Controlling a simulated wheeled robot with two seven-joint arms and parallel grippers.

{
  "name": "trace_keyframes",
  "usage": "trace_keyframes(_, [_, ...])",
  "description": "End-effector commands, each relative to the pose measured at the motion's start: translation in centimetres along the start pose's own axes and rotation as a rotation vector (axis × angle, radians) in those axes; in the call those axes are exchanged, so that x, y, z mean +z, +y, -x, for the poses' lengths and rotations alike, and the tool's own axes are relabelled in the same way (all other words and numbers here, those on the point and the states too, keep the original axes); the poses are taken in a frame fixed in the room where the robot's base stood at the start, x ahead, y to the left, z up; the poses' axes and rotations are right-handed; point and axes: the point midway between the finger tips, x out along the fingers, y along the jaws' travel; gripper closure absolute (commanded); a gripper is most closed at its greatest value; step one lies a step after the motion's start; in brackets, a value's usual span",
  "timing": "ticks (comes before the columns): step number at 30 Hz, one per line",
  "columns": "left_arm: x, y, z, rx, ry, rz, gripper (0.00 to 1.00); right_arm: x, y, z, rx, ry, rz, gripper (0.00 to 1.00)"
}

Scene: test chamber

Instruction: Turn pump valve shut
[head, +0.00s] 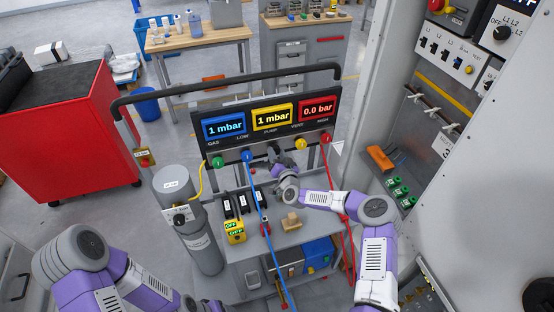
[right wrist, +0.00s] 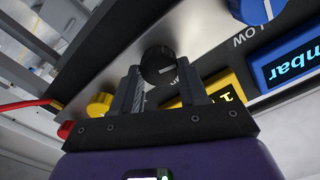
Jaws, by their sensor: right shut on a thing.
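The pump valve is a black round knob (right wrist: 158,66) under the PUMP label on the gauge panel (head: 195,118). In the right wrist view the knob sits between the two fingers of my right gripper (right wrist: 163,88), which is shut on it. A pale pointer mark shows on its face. In the head view my right gripper (head: 275,157) is at the panel's lower edge and largely covers the knob. The yellow display (head: 272,117) above it reads 1 mbar. My left arm enters at the lower left; its gripper is out of sight.
A green knob (head: 218,162) and a blue knob (head: 247,156) are left of my right gripper, a yellow knob (head: 300,144) and a red knob (head: 326,138) right. Blue and red hoses hang below. A grey cylinder (head: 203,240) stands left; a tall cabinet is right.

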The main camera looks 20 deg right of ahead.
Motion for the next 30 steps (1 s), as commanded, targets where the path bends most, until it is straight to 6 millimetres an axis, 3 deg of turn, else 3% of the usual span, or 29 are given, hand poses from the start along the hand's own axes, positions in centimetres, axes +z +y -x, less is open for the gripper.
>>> trace_keyframes(1, [-0.1, -0.5, -1.2, 0.0, 0.0, 0.0, 0.31, 0.4, 0.3, 0.0, -0.001, 0.003, -0.04, 0.87])
trace_keyframes(6, [-0.1, -1.3, -3.5, 0.0, 0.0, 0.0, 0.31, 0.5, 0.4, 0.0, -0.001, 0.003, -0.201, 0.87])
trace_keyframes(30, [-0.6, -4.8, -12.9, 0.0, 0.0, 0.0, 0.31, 0.6, 0.6, 0.0, 0.0, 0.001, -0.961, 0.87])
